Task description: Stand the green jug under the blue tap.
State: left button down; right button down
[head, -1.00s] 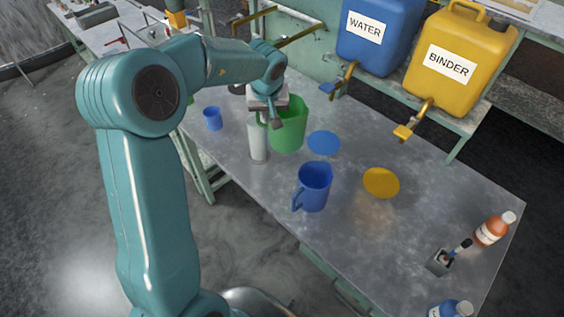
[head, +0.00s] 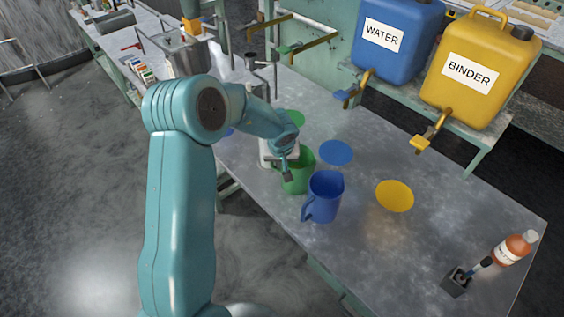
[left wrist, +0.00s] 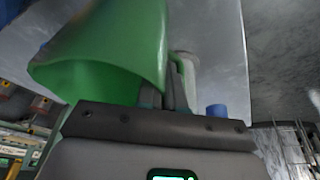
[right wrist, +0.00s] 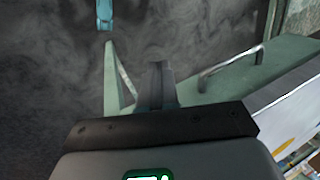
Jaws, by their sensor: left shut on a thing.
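The green jug (head: 301,172) is at the middle of the bench, left of the blue jug and partly behind my gripper. My left gripper (head: 287,172) is shut on its handle side. The jug fills the upper left of the left wrist view (left wrist: 110,45), next to the fingers (left wrist: 163,92). I cannot tell whether its base touches the bench. The blue tap (head: 345,95) hangs from the blue WATER container (head: 398,45), with a blue disc (head: 336,152) on the bench beyond the jug. My right gripper (right wrist: 160,85) is shut and empty, away from the bench top.
The blue jug (head: 323,198) stands close to the green jug's right. A yellow disc (head: 395,196) lies below the yellow BINDER container (head: 470,70). A green disc (head: 292,118) lies farther back. An orange bottle (head: 514,247) stands at the right. The bench between the discs is clear.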

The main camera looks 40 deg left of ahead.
pick_arm(q)
jog(key=c, duration=1.3)
grip_release()
jog(key=shift+o, duration=0.2)
